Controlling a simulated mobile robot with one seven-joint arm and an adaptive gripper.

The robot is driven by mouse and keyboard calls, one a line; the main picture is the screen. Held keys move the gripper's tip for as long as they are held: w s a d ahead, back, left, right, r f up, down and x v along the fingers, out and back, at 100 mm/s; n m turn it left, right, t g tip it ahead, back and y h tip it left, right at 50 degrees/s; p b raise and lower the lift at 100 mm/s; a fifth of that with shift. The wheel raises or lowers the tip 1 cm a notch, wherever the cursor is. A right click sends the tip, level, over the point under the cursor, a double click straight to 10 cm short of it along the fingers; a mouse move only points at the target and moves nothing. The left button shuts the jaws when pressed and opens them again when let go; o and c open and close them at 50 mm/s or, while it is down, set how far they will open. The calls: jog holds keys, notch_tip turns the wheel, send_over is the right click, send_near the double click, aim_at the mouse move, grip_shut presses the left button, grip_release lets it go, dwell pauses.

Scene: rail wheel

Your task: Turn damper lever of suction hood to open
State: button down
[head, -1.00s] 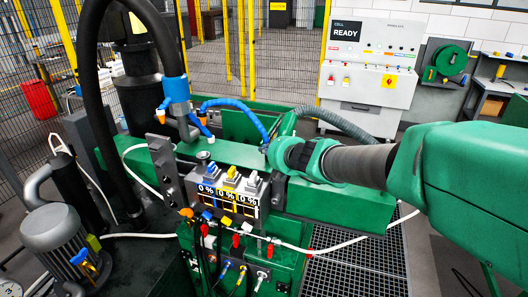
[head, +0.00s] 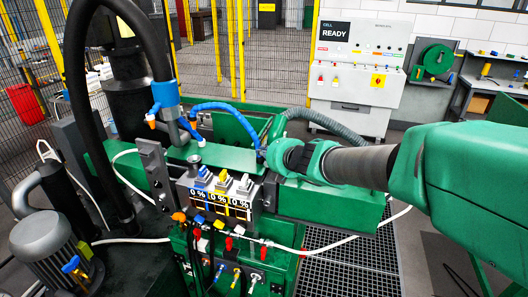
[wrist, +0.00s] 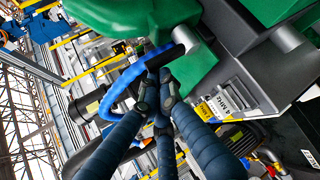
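I cannot make out the suction hood's damper lever in either view. A thick black hose (head: 75,95) arches down at the left of the green machine (head: 325,204). It has a blue collar (head: 166,94). My gripper (wrist: 158,88) shows in the wrist view with its dark blue fingers drawn together at the tips. The tips are right by a blue hose (wrist: 128,82) and a green machine part (wrist: 195,65). I see no lever between them. In the head view my green wrist hides the fingers, beside the end of the blue hose (head: 228,108).
Three small levers with percent readouts (head: 219,204) sit on the machine's front. A grey ribbed hose (head: 325,122) runs behind my wrist. A grey motor (head: 50,243) stands front left. A control cabinet (head: 357,70) reading READY stands behind. Floor grating (head: 345,265) lies front right.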

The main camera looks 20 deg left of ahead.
jog(key=shift+d, duration=0.1)
jog(key=s+d+f, duration=0.1)
jog(key=s+d, duration=0.5)
jog(key=d, duration=0.1)
jog(key=shift+s+d, duration=0.2)
jog(key=shift+s, duration=0.05)
dwell(0.4)
jog(key=shift+f, duration=0.1)
jog(key=s+d+r+m+t+h, duration=0.1)
jog(key=s+d+r+m+h, duration=0.15)
jog(key=d+m, duration=0.5)
jog(key=s+d+r+m+h, duration=0.1)
jog(key=d+m+h, duration=0.25)
jog(key=d, duration=0.75)
jog(key=s+d+r+m+t+h, duration=0.1)
jog(key=d+r+m+h, duration=0.15)
jog(key=d+m, duration=0.5)
jog(key=s+d+f+m+g+h, duration=0.25)
jog(key=s+d+m, duration=0.35)
jog(key=s+d, duration=0.5)
jog(key=s+a+f+m+g+y, duration=0.1)
jog(key=s+f+m+g, duration=0.2)
jog(key=s+m, duration=0.4)
jog(key=s, duration=0.7)
jog(key=shift+s+f+y, duration=0.15)
jog(key=shift+f+y, duration=0.15)
jog(key=shift+f, duration=0.05)
